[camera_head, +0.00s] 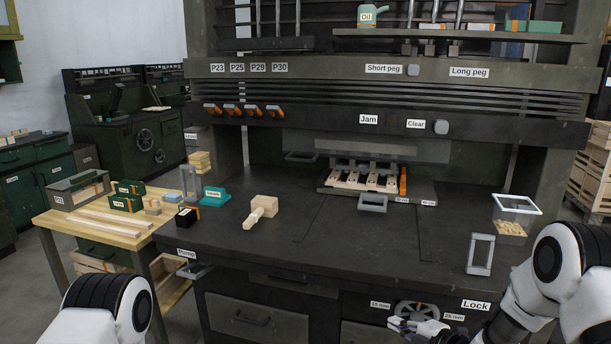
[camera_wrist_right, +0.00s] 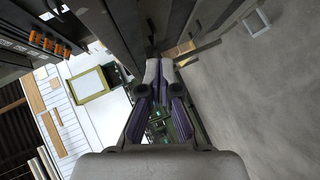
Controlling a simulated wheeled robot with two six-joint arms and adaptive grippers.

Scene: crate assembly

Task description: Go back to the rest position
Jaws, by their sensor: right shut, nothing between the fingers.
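My right gripper (camera_head: 418,326) is low in front of the dark workbench (camera_head: 330,250), near the fan-like wheel and the "Lock" label in the head view. In the right wrist view its two fingers (camera_wrist_right: 160,75) come together with nothing held between them. My right arm comes in from the lower right. My left arm shows only as a rounded white and black link at the lower left of the head view; the left gripper is out of the picture.
On the bench are a wooden mallet (camera_head: 261,209), a jig (camera_head: 375,184) with wooden pieces, a clear bin (camera_head: 515,213) and a grey frame (camera_head: 480,254). A wooden side table (camera_head: 95,236) with boxes and boards stands at left. The bench front lies close to the right gripper.

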